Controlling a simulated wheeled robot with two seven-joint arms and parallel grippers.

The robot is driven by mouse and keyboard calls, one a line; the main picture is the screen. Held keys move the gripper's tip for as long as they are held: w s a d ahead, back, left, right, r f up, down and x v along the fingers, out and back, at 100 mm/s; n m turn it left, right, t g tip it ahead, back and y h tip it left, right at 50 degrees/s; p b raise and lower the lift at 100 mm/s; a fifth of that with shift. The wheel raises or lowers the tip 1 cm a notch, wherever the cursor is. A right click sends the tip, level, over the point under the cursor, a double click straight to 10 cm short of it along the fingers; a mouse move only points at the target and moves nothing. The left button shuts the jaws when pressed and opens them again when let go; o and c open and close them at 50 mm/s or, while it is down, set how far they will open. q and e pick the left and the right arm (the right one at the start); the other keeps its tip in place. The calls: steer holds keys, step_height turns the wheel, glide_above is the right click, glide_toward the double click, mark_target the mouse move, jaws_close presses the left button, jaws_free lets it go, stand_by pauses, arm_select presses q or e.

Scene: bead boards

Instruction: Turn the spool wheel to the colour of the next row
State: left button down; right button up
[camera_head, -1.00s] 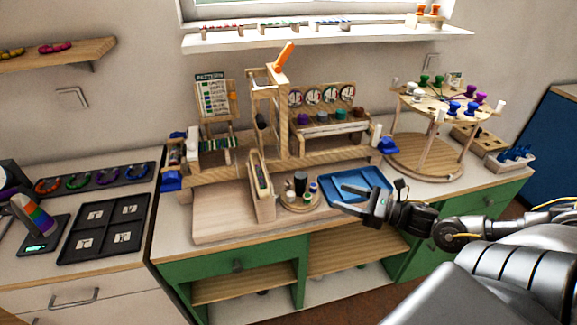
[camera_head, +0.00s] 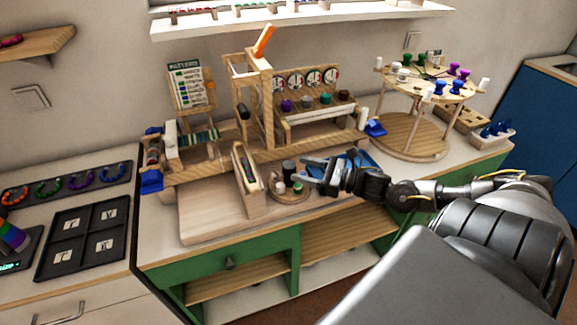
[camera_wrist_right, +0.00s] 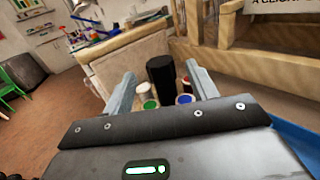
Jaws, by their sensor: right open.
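The spool wheel (camera_head: 289,197) is a small round wooden disc at the front of the bench. It carries a black upright post (camera_head: 289,173) and small spools with coloured tops. In the right wrist view the black post (camera_wrist_right: 160,78) stands behind spools with green (camera_wrist_right: 150,104), blue (camera_wrist_right: 184,99) and red tops. My right gripper (camera_head: 309,173) is open at the wheel's right side, pointing left. In the wrist view its fingers (camera_wrist_right: 160,88) frame the post and spools; I cannot tell whether they touch. The pattern card (camera_head: 190,85) stands upright at the back left. My left gripper is out of view.
A wooden bead loom frame (camera_head: 254,105) rises behind the wheel, with a slanted wooden piece (camera_head: 246,181) just left of it. A blue tray (camera_head: 369,160) lies partly behind my right gripper. A round peg stand (camera_head: 411,136) is at the right.

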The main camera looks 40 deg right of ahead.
mark_target(288, 164)
steer(key=x, duration=0.3)
steer(key=shift+w+a+r, duration=0.1)
steer(key=shift+w, duration=0.1)
steer(key=shift+p+x, duration=0.3)
steer(key=shift+x, duration=0.5)
steer(key=shift+c, duration=0.5)
steer(key=c, duration=0.9)
steer(key=m+t+h+p, duration=0.1)
steer(key=m+h, duration=0.1)
steer(key=h, duration=0.1)
steer(key=m+t+h+p, duration=0.1)
steer(key=m+h+p, duration=0.1)
steer(key=h, duration=0.1)
steer(key=shift+m+h, duration=0.3)
steer(key=m+h+p, duration=0.3)
steer(key=h+p, duration=0.1)
steer(key=h, duration=0.1)
steer(key=m+g+h+p, duration=0.1)
steer(key=m+h+p, duration=0.2)
steer(key=h+p, duration=0.1)
steer(key=shift+r+m+h, duration=0.15)
steer(key=shift+m+h, duration=0.15)
steer(key=shift+h, duration=0.2)
steer(key=shift+m+g+h+p, duration=0.75)
steer(key=shift+h+p, duration=0.45)
steer(key=shift+p, duration=0.35)
